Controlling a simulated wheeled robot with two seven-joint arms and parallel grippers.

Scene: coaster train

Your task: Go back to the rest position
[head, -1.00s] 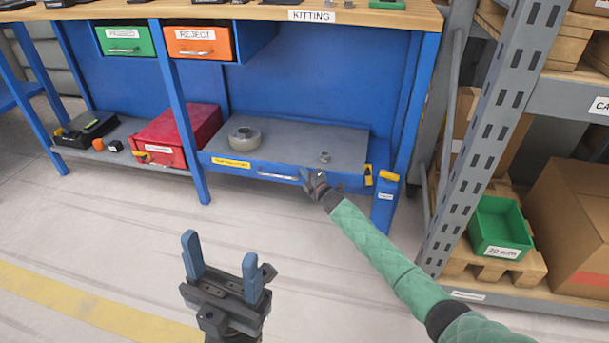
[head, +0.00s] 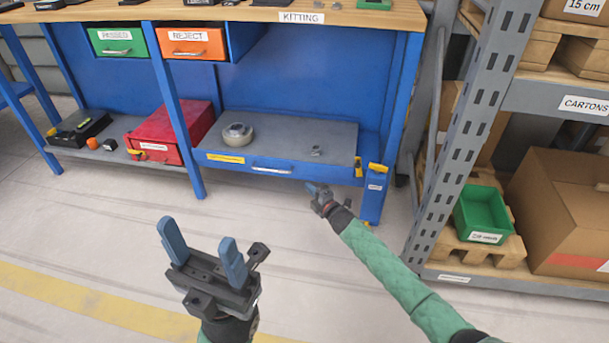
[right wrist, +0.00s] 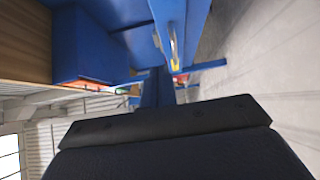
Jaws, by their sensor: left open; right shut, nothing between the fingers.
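My left gripper (head: 203,246) is at the lower left of the head view, its two blue fingers spread apart with nothing between them. It is over the floor in front of the bench. My right gripper (head: 313,188) is at the end of the green-sleeved arm, in front of and below the blue drawer (head: 262,174) under the bench. It is shut and empty, apart from the drawer handle (head: 271,170). In the right wrist view, the fingers are not clearly seen; a dark part of my own gripper fills the lower middle.
The blue workbench (head: 415,90) has a grey lower shelf holding a round grey object (head: 237,134), a small metal part (head: 316,150) and a red box (head: 170,132). A metal rack (head: 480,110) with a green bin (head: 482,213) and cartons stands right. The floor is clear.

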